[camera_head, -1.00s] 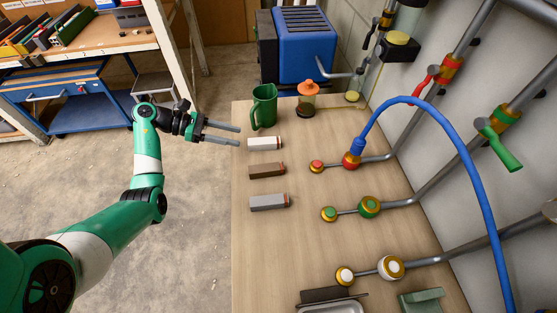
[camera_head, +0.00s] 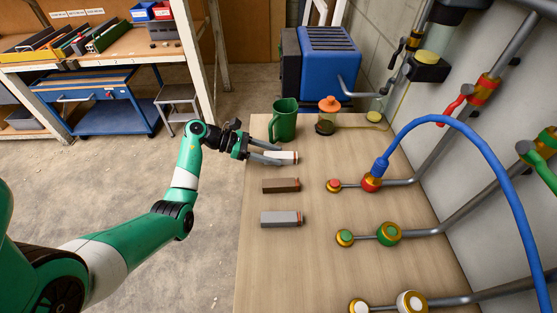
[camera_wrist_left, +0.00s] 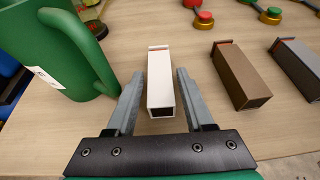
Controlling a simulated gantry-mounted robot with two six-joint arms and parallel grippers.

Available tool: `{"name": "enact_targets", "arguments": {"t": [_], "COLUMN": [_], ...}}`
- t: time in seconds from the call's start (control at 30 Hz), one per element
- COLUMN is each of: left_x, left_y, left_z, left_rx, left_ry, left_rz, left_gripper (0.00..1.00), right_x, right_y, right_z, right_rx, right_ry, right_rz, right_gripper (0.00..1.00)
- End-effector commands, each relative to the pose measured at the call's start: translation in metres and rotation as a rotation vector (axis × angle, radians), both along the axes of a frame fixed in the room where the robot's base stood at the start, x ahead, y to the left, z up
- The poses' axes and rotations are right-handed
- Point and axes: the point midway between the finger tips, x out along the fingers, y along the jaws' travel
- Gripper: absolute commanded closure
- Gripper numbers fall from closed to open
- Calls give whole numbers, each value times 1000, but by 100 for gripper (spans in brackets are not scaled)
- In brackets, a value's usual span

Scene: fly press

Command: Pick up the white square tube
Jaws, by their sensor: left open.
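The white square tube (camera_head: 285,157) lies on the wooden table, the farthest of a row of three tubes. In the left wrist view the white square tube (camera_wrist_left: 161,80) lies between the two open fingers of my left gripper (camera_wrist_left: 158,95), with a small gap on each side. Its dark open end faces the gripper. In the head view my left gripper (camera_head: 268,155) is at the table's left edge, with its fingers around the tube's near end. My right gripper is in neither view.
A brown tube (camera_head: 281,185) and a grey tube (camera_head: 281,219) lie nearer on the table. A green jug (camera_head: 284,120) stands close behind the gripper. An orange-lidded jar (camera_head: 328,115) is beside it. Pipes with valves and a blue hose (camera_head: 476,146) run along the right.

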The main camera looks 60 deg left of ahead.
Motion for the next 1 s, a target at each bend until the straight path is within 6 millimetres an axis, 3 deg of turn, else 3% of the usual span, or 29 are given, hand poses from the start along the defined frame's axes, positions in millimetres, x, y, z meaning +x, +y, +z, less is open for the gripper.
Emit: {"name": "enact_targets", "arguments": {"t": [0.13,0.37,0.67,1.0], "left_x": [16,17,17,17], "left_y": [-8,-8,-8,-8], "left_z": [-9,-8,-8,-7], "left_rx": [0,0,0,-1], "left_ry": [1,1,1,0], "left_rz": [-1,1,0,0], "left_gripper": [48,48,100,100], "right_x": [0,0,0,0], "right_y": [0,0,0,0], "right_z": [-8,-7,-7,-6], "right_rx": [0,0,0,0], "right_ry": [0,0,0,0], "right_rz": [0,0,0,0], "right_gripper": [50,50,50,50]}}
